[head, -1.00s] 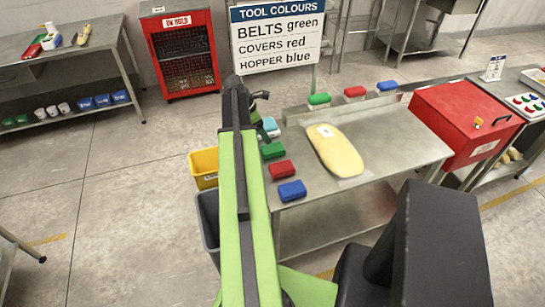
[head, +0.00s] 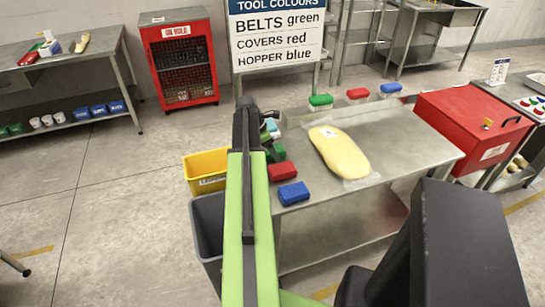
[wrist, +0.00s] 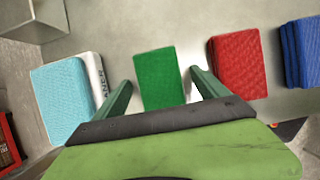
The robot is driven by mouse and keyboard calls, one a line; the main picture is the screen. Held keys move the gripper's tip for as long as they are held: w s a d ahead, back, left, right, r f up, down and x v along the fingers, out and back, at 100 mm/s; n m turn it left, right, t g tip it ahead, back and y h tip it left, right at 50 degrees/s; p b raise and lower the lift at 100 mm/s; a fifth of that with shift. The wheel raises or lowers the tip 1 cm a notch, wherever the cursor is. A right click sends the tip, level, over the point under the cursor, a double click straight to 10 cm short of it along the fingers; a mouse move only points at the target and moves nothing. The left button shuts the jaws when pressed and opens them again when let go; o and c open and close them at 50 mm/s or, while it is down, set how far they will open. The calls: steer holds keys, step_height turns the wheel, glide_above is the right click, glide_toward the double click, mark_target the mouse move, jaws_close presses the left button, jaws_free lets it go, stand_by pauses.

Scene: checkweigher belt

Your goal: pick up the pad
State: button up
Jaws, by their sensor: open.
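A green pad (wrist: 160,78) lies flat on the steel table, between and ahead of my open fingers in the wrist view. My gripper (wrist: 161,82) is open and empty, with one finger on each side of the pad and gaps to both; I cannot tell its height above the table. In the head view the green pad (head: 277,152) is partly hidden by my arm. A red pad (wrist: 237,64) and a blue pad (wrist: 301,52) lie to its right. A light blue pad (wrist: 63,98) lies to its left, beside a white labelled item (wrist: 96,75).
A red box (head: 475,125) sits to the right. A yellow bin (head: 206,170) and a grey bin (head: 208,225) stand at the left end.

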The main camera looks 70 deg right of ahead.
mark_target(277, 148)
stand_by(0.3)
steer(key=shift+c, duration=0.4)
steer(key=c, duration=1.4)
step_height(277, 148, up, 5)
steer(key=p, duration=0.4)
steer(key=shift+f+p, duration=0.15)
steer(key=shift+p, duration=0.2)
steer(key=s+a+r+p, duration=0.2)
steer(key=s, duration=0.1)
steer(key=s+a+r+p, duration=0.2)
steer(key=s, duration=0.1)
steer(key=s+a+r+p, duration=0.2)
steer(key=s+a, duration=0.1)
steer(key=shift+s+r, duration=0.15)
steer(key=shift+r, duration=0.05)
